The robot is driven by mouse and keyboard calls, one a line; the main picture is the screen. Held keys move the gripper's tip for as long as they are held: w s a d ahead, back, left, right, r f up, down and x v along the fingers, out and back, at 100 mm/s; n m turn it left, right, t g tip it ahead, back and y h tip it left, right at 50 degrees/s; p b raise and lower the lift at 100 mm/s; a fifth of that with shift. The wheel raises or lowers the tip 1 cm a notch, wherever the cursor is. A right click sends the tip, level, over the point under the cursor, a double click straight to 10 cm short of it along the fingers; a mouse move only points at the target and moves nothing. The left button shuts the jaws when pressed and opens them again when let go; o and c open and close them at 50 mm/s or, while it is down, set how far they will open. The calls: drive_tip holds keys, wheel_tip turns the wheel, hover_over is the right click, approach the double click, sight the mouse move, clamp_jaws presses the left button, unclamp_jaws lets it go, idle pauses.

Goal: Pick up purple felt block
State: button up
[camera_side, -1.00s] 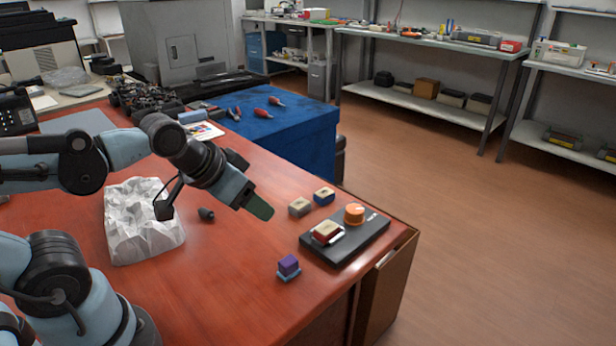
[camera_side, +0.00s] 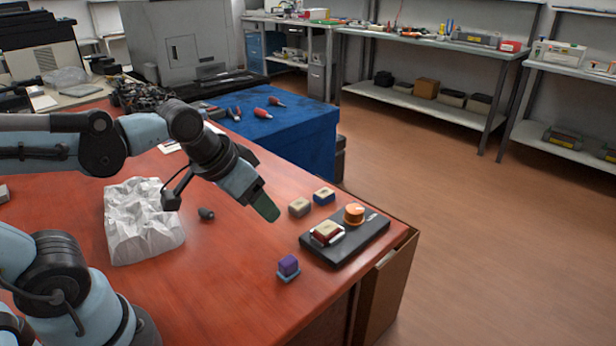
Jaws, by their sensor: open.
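The purple felt block (camera_side: 288,265) sits on a blue-grey base near the front right edge of the red-brown table, in the side view. My gripper (camera_side: 266,210) hangs above the table, up and to the left of the block in the picture, with its dark green fingertip pointing down and right. It is open, with nothing seen in it, and it is clear of the block. The inner faces of the fingers are hidden at this angle.
A black plate (camera_side: 345,241) with an orange knob (camera_side: 354,213) and a red-and-cream block (camera_side: 326,232) lies right of the purple block. Crumpled white paper (camera_side: 143,225) lies left.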

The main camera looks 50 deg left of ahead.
sight(288, 261)
drive_tip(key=w+d+f+g, duration=0.1)
drive_tip(key=f+g, duration=0.1)
drive_tip(key=w+d+f+g, duration=0.1)
drive_tip(key=d+f+g, duration=0.1)
drive_tip(key=f, duration=0.1)
drive_tip(key=w+d+f+g, duration=0.1)
drive_tip(key=f, duration=0.2)
drive_tip(key=shift+w+d+f+g, duration=0.15)
drive_tip(key=shift+w+f+g, duration=0.15)
drive_tip(key=shift+g, duration=0.1)
drive_tip(key=shift+s+f, duration=0.15)
drive_tip(key=shift+f, duration=1.15)
drive_tip(key=shift+s+f, duration=0.15)
drive_tip(key=shift+f, duration=1.15)
clamp_jaws()
drive_tip(key=shift+r, duration=0.1)
